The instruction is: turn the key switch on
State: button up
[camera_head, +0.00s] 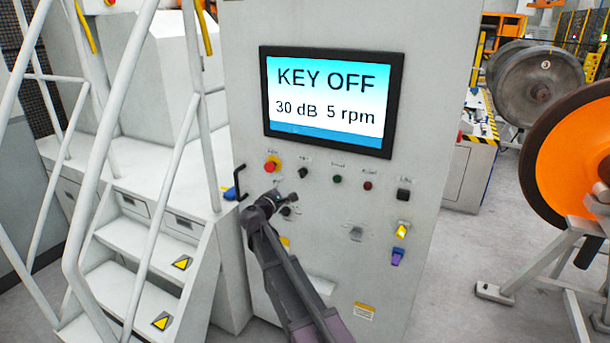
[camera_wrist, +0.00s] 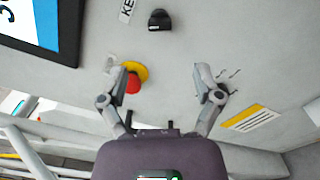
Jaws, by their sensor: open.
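The key switch is a small black knob (camera_head: 303,173) on the grey cabinet panel, just right of the red emergency button. In the wrist view the black knob (camera_wrist: 159,21) sits at the top, beside a partly cut label reading "KE". My gripper (camera_head: 284,197) is in front of the panel, below and left of the knob in the head view. In the wrist view my gripper (camera_wrist: 163,73) has its fingers wide apart with nothing between them. The knob lies beyond the fingertips, apart from them. The screen (camera_head: 330,98) reads "KEY OFF", "30 dB", "5 rpm".
The red emergency button (camera_wrist: 133,83) on its yellow collar is close to my left finger in the wrist view. A green button (camera_head: 337,179), a dark red button (camera_head: 367,186) and a black knob (camera_head: 403,195) lie farther right. White stair rails (camera_head: 185,140) stand left.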

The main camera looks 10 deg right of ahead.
aim_at(301, 175)
jog(key=x, duration=1.1)
jog(key=shift+w+d, duration=0.15)
jog(key=shift+w, duration=0.1)
jog(key=c, duration=1.1)
jog(key=shift+d, duration=0.35)
jog(key=shift+c, duration=0.2)
jog(key=shift+a, duration=0.25)
grip_shut()
